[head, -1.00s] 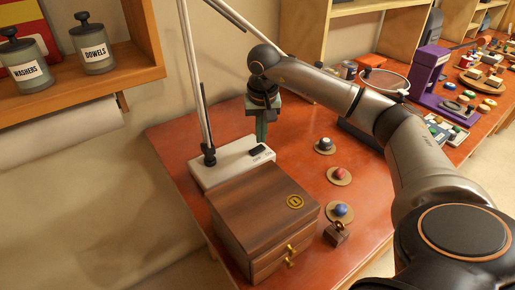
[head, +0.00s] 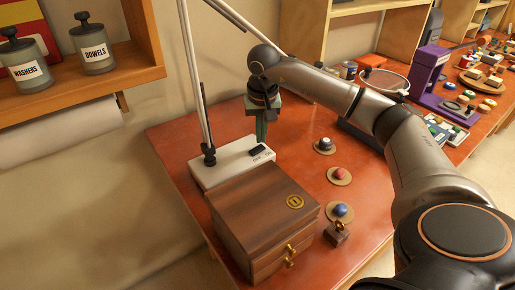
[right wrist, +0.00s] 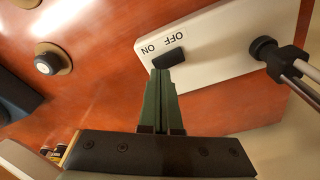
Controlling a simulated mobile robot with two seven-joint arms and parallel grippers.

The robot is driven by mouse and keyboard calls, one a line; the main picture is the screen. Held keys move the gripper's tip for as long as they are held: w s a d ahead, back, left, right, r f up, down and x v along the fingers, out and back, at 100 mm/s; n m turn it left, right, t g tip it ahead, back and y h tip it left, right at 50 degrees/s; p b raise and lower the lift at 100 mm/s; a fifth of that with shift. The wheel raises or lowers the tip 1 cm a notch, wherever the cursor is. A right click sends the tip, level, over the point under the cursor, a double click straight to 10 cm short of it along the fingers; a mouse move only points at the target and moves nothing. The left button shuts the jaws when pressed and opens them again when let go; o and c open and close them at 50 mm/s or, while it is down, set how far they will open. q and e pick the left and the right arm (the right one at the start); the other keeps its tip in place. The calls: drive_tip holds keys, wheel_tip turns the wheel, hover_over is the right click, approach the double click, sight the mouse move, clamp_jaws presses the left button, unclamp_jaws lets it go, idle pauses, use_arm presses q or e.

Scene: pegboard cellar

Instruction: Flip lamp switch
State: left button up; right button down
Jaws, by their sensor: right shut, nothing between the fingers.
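The lamp's white base (head: 222,168) stands on the red-brown bench, with its metal pole rising from it. The black lamp switch (head: 262,153) sits at the base's right end. In the right wrist view, the switch (right wrist: 169,59) lies beside the printed words ON and OFF; which way it is set I cannot tell. My right gripper (head: 261,138) points down just behind the switch, its green fingers shut and empty. In the right wrist view, its fingertips (right wrist: 161,72) are right at the switch's edge; whether they touch it is unclear. My left gripper is out of view.
A wooden box (head: 255,205) with small drawers stands just in front of the lamp base. Black, red (head: 339,174) and blue knobs on round discs line the bench to the right, with a padlock (head: 337,233) near the blue one. A shelf (head: 85,80) hangs at left.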

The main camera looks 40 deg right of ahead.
sight(261, 147)
drive_tip(key=shift+f+b, duration=0.55)
drive_tip(key=shift+f, duration=0.4)
idle(0.5)
drive_tip(key=shift+r, duration=0.1)
wheel_tip(261, 147, up, 7)
drive_tip(key=p, duration=0.6)
drive_tip(key=shift+s, duration=0.1)
idle(0.6)
